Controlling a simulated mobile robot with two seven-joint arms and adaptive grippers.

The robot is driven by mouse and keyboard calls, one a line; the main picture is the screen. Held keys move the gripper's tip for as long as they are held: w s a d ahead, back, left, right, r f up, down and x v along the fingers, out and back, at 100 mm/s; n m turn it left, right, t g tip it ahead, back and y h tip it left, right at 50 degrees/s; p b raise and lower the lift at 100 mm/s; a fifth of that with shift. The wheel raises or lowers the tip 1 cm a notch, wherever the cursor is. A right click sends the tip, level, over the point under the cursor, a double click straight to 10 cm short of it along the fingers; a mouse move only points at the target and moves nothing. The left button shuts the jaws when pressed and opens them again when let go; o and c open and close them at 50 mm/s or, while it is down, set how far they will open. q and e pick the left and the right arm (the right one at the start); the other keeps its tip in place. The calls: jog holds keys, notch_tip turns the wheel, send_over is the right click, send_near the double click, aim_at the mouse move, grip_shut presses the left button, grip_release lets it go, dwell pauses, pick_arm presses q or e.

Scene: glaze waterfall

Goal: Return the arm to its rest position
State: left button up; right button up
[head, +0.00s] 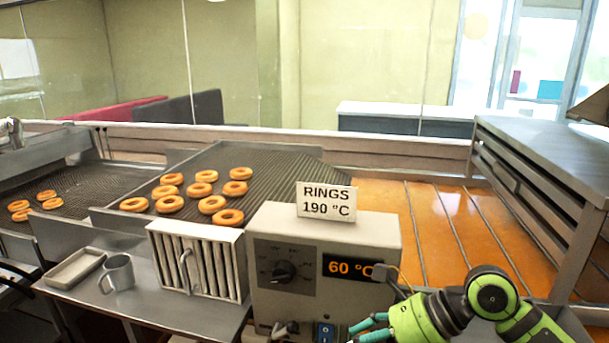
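My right arm, green and black, comes in from the bottom right. Its gripper (360,331) has teal fingers and sits low in front of the control box (370,232), just right of a blue switch (326,333). The fingers look apart, with nothing seen between them; the lower one is partly cut by the frame edge. My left gripper is not in view. The box has a dark knob (284,271), a display (348,267) reading 60 °C and a sign (326,201) reading "RINGS 190 °C" on top.
Several ring doughnuts (201,189) lie on the dark ridged conveyor (262,165). An orange oil bath (440,225) with bars is behind my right arm. A grey mug (118,272), a small tray (75,267) and a slatted panel (205,262) are at front left.

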jog(key=a+r+m+t+y, duration=0.7)
jog(key=r+m+y, duration=0.4)
jog(key=r, duration=0.2)
jog(key=w+d+f+m+t+h, duration=0.2)
jog(key=d+m+t+h, duration=0.35)
jog(key=m, duration=0.45)
jog(key=w+d+f+m+t+h, duration=0.1)
jog(key=w+d+m+t+h, duration=0.2)
jog(key=d+m+t+h, duration=0.55)
jog(key=s+d+f+m+g+h, duration=0.2)
jog(key=f+m+g+h, duration=0.15)
jog(key=f+m, duration=0.4)
jog(key=s+d+f+m+g+h, duration=0.1)
jog(key=d+f+m+g+h, duration=0.2)
jog(key=f+m, duration=0.5)
jog(key=s+a+f+m+g, duration=0.2)
jog(key=s+f+m+g, duration=0.3)
jog(key=s+f+g, duration=1.1)
jog(key=s+f+t, duration=0.1)
jog(key=s+f, duration=0.3)
jog(key=f, duration=0.9)
jog(key=s+f+t, duration=0.1)
jog(key=s+f, duration=0.3)
jog(key=f, duration=0.8)
jog(key=s+d+f, duration=0.2)
jog(key=s+f, duration=1.2)
jog(key=shift+s+d+g, duration=0.2)
jog(key=shift+d+g, duration=0.15)
